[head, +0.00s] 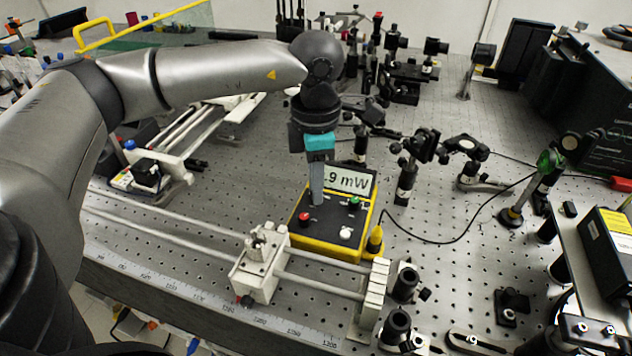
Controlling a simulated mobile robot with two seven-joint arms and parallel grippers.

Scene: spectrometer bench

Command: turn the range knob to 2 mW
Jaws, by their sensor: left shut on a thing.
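The power meter (327,233) is a yellow box with a dark top panel, standing on the perforated optical bench. Its tilted display (350,181) reads ".9 mW", with the left part hidden behind my gripper. A red knob (305,217), a green knob (354,204) and a white knob (345,233) show on the panel. My left gripper (316,200) points straight down onto the panel's back left part. It is shut on a knob there, which its fingers hide almost wholly. I cannot read any range marks. My right gripper is not in view.
A white rail with a carriage (260,262) runs in front of the meter. A yellow-and-black post (375,240) stands close on its right, with a black cable leading away. Optic mounts (408,165) stand behind and right.

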